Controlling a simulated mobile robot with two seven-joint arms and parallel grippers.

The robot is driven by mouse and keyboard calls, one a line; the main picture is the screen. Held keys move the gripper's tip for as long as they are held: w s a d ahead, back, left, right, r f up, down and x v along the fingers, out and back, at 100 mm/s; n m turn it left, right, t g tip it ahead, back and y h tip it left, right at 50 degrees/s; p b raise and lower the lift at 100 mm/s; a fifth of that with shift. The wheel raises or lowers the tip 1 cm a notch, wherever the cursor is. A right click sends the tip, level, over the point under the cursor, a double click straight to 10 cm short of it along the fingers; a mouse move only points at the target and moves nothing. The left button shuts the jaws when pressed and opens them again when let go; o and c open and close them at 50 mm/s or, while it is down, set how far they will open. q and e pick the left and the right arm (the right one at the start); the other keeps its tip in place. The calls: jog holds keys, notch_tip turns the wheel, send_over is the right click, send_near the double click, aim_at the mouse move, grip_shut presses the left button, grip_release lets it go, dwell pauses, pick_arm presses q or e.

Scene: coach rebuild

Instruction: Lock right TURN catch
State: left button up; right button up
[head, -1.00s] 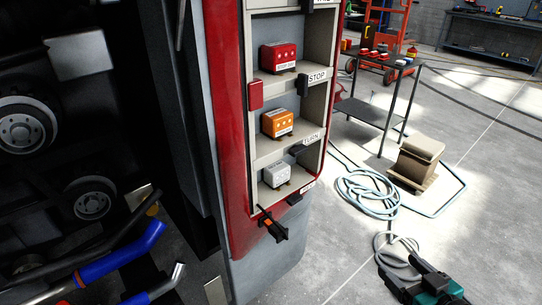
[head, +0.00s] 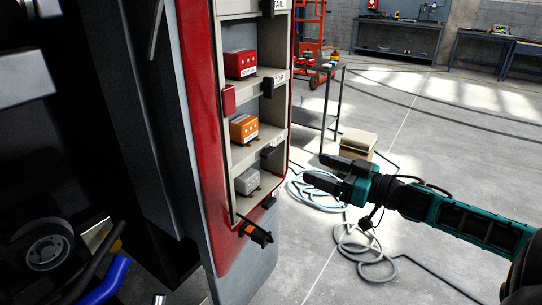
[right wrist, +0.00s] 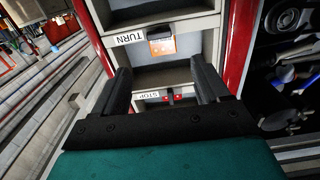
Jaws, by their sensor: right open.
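The open-fronted rack (head: 219,145) has a red outer frame and labelled shelves. An orange box (head: 243,128) sits in the compartment above the TURN label (head: 277,140). The dark right TURN catch (head: 268,152) is at that shelf's right edge; its exact position is too small to tell. In the right wrist view, the scene is upside down, with the TURN label (right wrist: 131,38) beside the catch (right wrist: 160,33). My right gripper (head: 313,168) is open and empty, to the right of the rack and apart from it. Its fingers (right wrist: 163,82) point toward the rack. My left gripper is out of view.
A red box (head: 240,63) is above and a grey-white box (head: 247,181) below. A red block (head: 228,99) is on the left upright. A black and orange clamp (head: 255,233) juts out low. A hose (head: 320,190) and carton (head: 357,143) are on the floor.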

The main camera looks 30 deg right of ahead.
jog(key=b, duration=0.2)
send_near(273, 152)
jog(key=x, duration=0.3)
jog(key=shift+x, duration=2.8)
jog(key=c, duration=1.1)
